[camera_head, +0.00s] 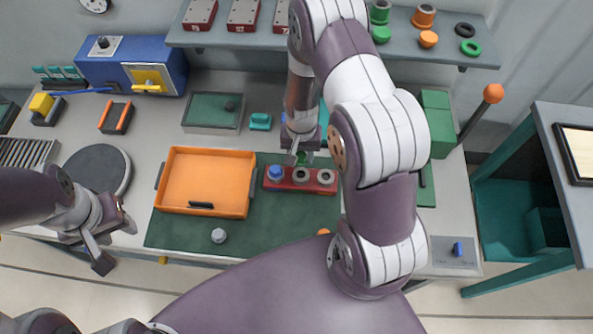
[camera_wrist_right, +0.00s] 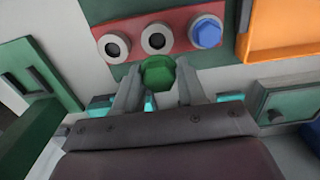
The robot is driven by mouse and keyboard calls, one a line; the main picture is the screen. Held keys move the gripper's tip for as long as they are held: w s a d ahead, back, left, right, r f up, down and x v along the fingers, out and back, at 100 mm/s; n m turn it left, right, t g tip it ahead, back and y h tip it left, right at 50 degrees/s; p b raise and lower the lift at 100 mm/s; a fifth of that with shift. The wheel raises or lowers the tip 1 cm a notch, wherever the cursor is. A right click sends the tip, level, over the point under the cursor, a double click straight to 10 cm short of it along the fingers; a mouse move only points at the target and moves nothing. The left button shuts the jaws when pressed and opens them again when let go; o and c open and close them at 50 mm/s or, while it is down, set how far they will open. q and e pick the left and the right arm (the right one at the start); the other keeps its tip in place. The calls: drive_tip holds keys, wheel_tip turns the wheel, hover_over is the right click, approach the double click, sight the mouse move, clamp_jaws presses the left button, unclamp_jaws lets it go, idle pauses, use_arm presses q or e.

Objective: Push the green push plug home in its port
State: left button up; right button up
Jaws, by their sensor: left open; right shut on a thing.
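The green push plug (camera_wrist_right: 158,73) is between the fingers of my right gripper (camera_wrist_right: 157,82), which is shut on it. The red port block (camera_head: 301,187) lies on the green mat. It has a blue plug (camera_head: 275,173) in its left place and two open grey-rimmed ports, the middle one (camera_head: 301,175) and the right one (camera_head: 325,177). In the right wrist view the green plug appears just short of the block's middle port (camera_wrist_right: 156,38), and looks apart from it. The plug's lower end is hidden. My left gripper (camera_head: 103,247) is open and empty at the left front.
An orange tray (camera_head: 205,151) stands left of the block. A grey plug-like piece (camera_head: 218,236) stands on the mat (camera_head: 265,228). A lever with an orange knob (camera_head: 493,93) rises at the right. My right arm hides part of the bench.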

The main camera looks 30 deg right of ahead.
sight(301, 174)
drive_tip(key=shift+s+a+f+b, duration=0.35)
drive_tip(key=shift+s+f+b, duration=0.45)
drive_tip(key=shift+b, duration=0.25)
drive_tip(key=f, duration=0.1)
drive_tip(key=f+b, duration=0.1)
drive_tip(key=w+f+b, duration=0.1)
drive_tip(key=shift+d+f, duration=0.1)
drive_tip(key=shift+d, duration=0.15)
drive_tip(key=shift+f, duration=0.15)
drive_tip(key=shift+s+a+r, duration=0.15)
drive_tip(key=shift+s+r, duration=0.05)
drive_tip(key=shift+s, duration=0.1)
use_arm(q)
drive_tip(key=f, duration=0.1)
drive_tip(key=s+f, duration=0.1)
drive_tip(key=f, duration=0.2)
drive_tip(key=shift+s+a+f, duration=0.1)
drive_tip(key=shift+s+a, duration=0.1)
drive_tip(key=shift+a, duration=0.15)
drive_tip(key=shift+w+d, duration=0.1)
drive_tip(key=shift+w, duration=0.05)
use_arm(e)
drive_tip(key=shift+w+f, duration=0.1)
drive_tip(key=shift+w, duration=0.1)
drive_tip(key=shift+s, duration=0.1)
